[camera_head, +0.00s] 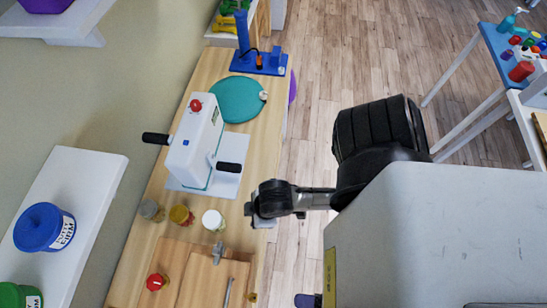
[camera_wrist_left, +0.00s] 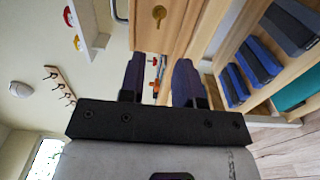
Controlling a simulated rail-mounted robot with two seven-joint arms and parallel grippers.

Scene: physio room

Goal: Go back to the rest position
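My left gripper (camera_head: 305,300) shows only as a small purple fingertip at the bottom edge of the head view; my pale grey arm link hides most of it. In the left wrist view, its two purple fingers (camera_wrist_left: 160,62) stand apart with nothing held between them. They point along the front of the wooden bench, and a brass knob (camera_wrist_left: 159,12) on the bench shows beyond them. A slim black linkage (camera_head: 300,198) reaches the bench's front edge; I cannot tell its state. My right gripper is not identifiable in either view.
The wooden bench (camera_head: 207,82) carries a white crank machine (camera_head: 195,145), a teal disc (camera_head: 237,100), a blue device (camera_head: 258,62) and several jars. A wall shelf (camera_head: 95,172) holds tubs. Blue blocks (camera_wrist_left: 252,62) fill a shelf. Open floor (camera_head: 340,60) lies right of the bench.

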